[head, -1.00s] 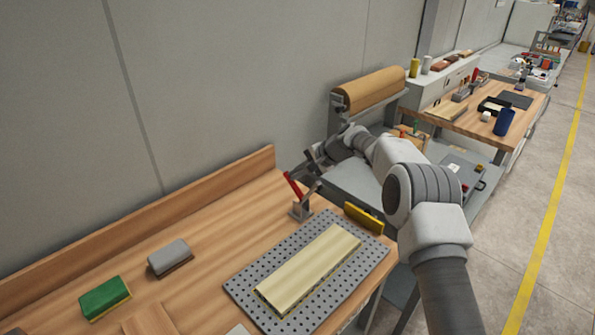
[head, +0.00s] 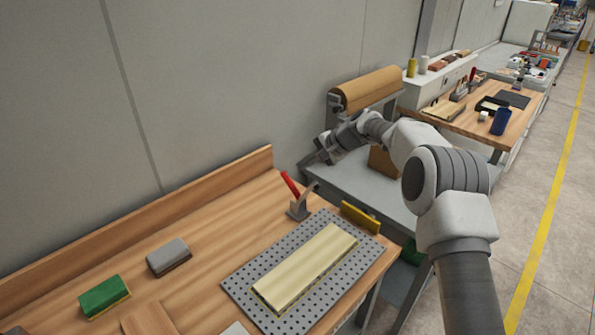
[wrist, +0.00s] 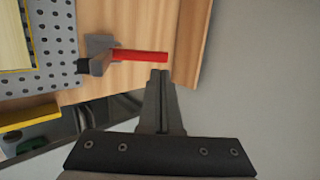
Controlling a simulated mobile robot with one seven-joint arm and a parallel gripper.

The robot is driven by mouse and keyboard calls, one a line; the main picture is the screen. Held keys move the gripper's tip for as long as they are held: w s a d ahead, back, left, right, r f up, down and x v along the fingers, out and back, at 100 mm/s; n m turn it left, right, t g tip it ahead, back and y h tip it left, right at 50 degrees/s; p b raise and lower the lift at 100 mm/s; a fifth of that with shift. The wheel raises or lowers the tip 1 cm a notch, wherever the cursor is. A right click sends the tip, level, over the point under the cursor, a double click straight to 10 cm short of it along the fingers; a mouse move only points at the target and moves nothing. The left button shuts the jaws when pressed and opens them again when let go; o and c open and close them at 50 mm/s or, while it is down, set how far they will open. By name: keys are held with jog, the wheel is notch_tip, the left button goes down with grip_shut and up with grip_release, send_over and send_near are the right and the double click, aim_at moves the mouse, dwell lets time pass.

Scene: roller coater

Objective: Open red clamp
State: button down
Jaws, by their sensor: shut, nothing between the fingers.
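The red clamp (head: 291,186) stands on the wooden table at the far corner of the perforated plate. Its red handle slants up and to the left in the head view, above a grey base and arm. In the wrist view the red handle (wrist: 140,56) lies across the picture, with the grey clamp body to its left. My gripper (head: 305,162) is just beyond the clamp, near the wall side. In the wrist view my gripper (wrist: 160,73) is shut and empty, its tips close to the free end of the handle. I cannot tell whether they touch.
A pale board (head: 305,265) lies on the perforated plate (head: 242,286). A yellow block (head: 360,217) stands at the plate's far edge. A green sponge block (head: 105,297) and a grey block (head: 168,257) lie at left. A wooden ledge (head: 150,220) runs along the wall.

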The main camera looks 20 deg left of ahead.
jog(key=v, duration=0.8)
jog(key=shift+a+r+b, duration=0.2)
jog(key=shift+r+b, duration=0.1)
jog(key=shift+b, duration=0.15)
jog(key=s+d+r+n+t+h, duration=0.1)
jog(key=s+d+r+h, duration=0.2)
jog(key=s+d+r, duration=0.6)
jog(key=s+d+r+n+t+h, duration=0.1)
jog(key=s+d+r+t+h, duration=0.1)
jog(key=s+d+r, duration=0.65)
jog(key=s+d+f+h, duration=0.2)
jog(key=s+d+f, duration=0.2)
jog(key=s+d, duration=0.5)
jog(key=s+d+f+n+t+h, duration=0.1)
jog(key=s+d+f, duration=0.3)
jog(key=s+d, duration=0.5)
jog(key=shift+s+d+f+n+t+h, duration=0.25)
jog(key=shift+s+d+h, duration=0.2)
jog(key=shift+s, duration=1.15)
